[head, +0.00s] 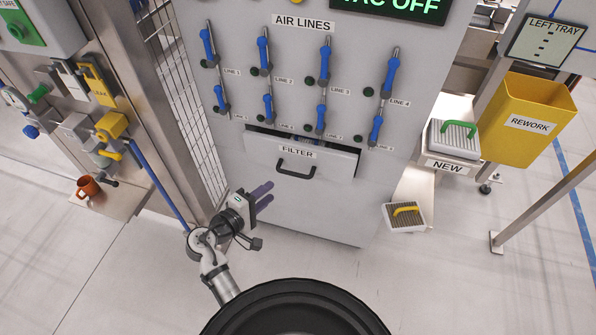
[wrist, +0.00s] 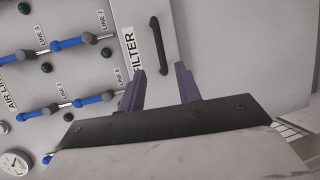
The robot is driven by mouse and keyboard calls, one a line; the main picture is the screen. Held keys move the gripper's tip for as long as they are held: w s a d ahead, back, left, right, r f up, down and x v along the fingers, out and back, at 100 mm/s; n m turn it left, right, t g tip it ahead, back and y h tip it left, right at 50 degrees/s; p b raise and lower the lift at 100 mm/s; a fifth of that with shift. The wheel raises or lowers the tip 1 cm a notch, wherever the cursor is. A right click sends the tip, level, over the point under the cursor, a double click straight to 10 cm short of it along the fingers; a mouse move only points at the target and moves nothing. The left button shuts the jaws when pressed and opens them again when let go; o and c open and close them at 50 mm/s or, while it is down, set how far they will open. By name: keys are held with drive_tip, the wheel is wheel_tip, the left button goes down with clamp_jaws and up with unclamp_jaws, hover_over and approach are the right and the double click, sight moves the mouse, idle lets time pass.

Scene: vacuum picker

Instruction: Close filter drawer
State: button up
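The filter drawer (head: 325,162) is in the lower half of the grey cabinet in the head view. It stands a little out from the cabinet face, with a dark gap along its top edge. Its black handle (head: 296,170) sits below the FILTER label. In the wrist view the drawer front (wrist: 143,22) and handle (wrist: 159,44) lie just beyond the fingertips. My gripper (head: 266,195) is to the left of and below the handle in the head view, apart from it. Its two purple fingers (wrist: 161,72) are spread with nothing between them.
Blue air-line valves (head: 323,60) line the cabinet above the drawer. A filter with a yellow handle (head: 405,215) is at the cabinet's right side. One with a green handle (head: 455,138) sits above the NEW label, beside the yellow REWORK bin (head: 525,120). A mesh panel (head: 185,100) stands left.

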sight(292, 175)
drive_tip(key=p+x, duration=0.1)
drive_tip(key=x, duration=1)
drive_tip(key=shift+w+d+f, duration=0.1)
drive_tip(key=shift+w+d, duration=0.05)
drive_tip(key=shift+w, duration=0.05)
drive_tip(key=shift+c, duration=0.3)
clamp_jaws()
